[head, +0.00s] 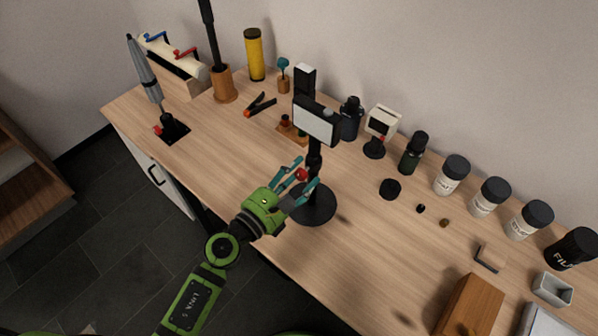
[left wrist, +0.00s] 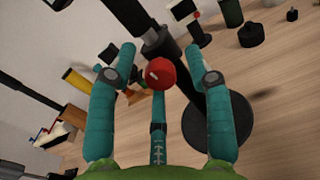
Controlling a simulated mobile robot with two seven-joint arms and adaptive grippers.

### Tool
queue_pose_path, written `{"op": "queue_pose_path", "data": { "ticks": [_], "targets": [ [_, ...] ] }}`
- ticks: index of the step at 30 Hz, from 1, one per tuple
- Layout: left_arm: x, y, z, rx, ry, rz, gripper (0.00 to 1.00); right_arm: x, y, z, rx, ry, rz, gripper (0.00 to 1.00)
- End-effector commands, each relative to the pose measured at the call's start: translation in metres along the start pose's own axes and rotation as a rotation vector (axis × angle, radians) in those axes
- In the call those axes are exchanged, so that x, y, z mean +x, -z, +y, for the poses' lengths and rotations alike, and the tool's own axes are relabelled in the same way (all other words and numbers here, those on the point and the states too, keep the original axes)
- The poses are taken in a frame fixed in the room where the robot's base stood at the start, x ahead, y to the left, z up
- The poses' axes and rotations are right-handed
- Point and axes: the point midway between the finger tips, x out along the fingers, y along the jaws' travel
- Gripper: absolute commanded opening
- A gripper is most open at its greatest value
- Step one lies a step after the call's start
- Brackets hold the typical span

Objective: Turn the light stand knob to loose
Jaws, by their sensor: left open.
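The light stand has a round black base (head: 312,206), a black upright post and a lamp head with a white panel (head: 316,122). Its red knob (head: 301,174) sits low on the post. In the left wrist view the red knob (left wrist: 160,73) has a pale mark on its face and lies between the fingers. My left gripper (head: 303,172) is green with teal fingers, open around the knob; in the left wrist view the fingers (left wrist: 163,62) stand on either side of it, with gaps. My right gripper is not in view.
Several white jars with black lids (head: 451,176) and a dark bottle (head: 413,153) stand along the back right. A wooden block (head: 469,306) lies at the front right. A yellow cylinder (head: 255,55) stands at the back. The tabletop (head: 350,255) right of the base is clear.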

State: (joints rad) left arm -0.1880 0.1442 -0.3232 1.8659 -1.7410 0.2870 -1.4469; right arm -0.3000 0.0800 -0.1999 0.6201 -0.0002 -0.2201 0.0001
Motion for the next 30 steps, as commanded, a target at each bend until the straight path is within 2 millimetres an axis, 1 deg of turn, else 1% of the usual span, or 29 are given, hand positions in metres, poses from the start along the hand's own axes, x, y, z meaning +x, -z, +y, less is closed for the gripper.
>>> {"op": "queue_pose_path", "data": {
  "ticks": [8, 11, 12, 30],
  "targets": [
    [0.0023, 0.0002, -0.0001, 0.0, 0.0, 0.0, 0.51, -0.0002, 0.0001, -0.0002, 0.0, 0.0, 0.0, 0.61],
    [0.0022, 0.0002, 0.0, 0.0, 0.0, 0.0, 0.15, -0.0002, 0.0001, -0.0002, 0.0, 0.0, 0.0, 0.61],
    [0.0021, 0.0002, 0.0, -0.001, 0.0, 0.0, 0.0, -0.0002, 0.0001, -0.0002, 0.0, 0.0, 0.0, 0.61],
    [0.002, -0.0005, 0.0005, -0.01, -0.001, -0.001, 0.0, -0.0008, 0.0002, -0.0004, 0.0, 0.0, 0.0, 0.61]
  ]
}}
